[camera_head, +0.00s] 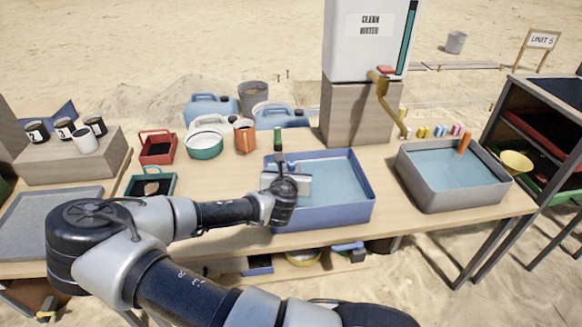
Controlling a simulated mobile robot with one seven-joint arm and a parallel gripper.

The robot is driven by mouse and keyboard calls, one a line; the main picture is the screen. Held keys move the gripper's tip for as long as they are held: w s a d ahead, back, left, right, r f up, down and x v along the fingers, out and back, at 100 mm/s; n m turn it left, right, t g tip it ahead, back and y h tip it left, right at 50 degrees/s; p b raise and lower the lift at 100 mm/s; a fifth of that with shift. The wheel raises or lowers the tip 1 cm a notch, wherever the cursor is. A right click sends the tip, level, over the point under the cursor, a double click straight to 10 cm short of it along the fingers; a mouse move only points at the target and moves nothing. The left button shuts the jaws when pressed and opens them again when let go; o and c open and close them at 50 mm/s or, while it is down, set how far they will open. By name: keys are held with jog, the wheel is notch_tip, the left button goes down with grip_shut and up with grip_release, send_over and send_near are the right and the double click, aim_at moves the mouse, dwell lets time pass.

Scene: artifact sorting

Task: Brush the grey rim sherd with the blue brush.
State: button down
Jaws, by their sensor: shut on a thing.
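My gripper (281,178) is over the left part of the blue basin (368,200), which holds water. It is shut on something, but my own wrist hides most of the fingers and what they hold. A green-topped upright handle (277,139) shows just behind my gripper; I cannot tell whether it is held or stands in the basin. I cannot make out a blue brush. A small brownish-grey piece (152,188) lies in the dark green tray (168,181) left of my gripper; I cannot tell whether it is the grey rim sherd.
A grey water basin (425,199) with an orange handle (464,143) stands to the right. A water tank (360,45) is at the back. A flat grey tray (45,225) is at left.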

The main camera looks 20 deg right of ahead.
jog(key=shift+s+a, duration=0.2)
jog(key=shift+s, duration=0.55)
jog(key=shift+w+d, duration=0.2)
jog(key=shift+w, duration=0.45)
jog(key=shift+w+d, duration=0.15)
jog(key=shift+w, duration=0.45)
jog(key=shift+s+a+p, duration=0.15)
jog(key=shift+s+a, duration=0.05)
jog(key=shift+s, duration=0.45)
jog(key=shift+s+a+p, duration=0.15)
jog(key=shift+s, duration=0.5)
jog(key=shift+r, duration=0.1)
notch_tip(320, 180, up, 9)
jog(key=p, duration=0.8)
jog(key=shift+a, duration=0.1)
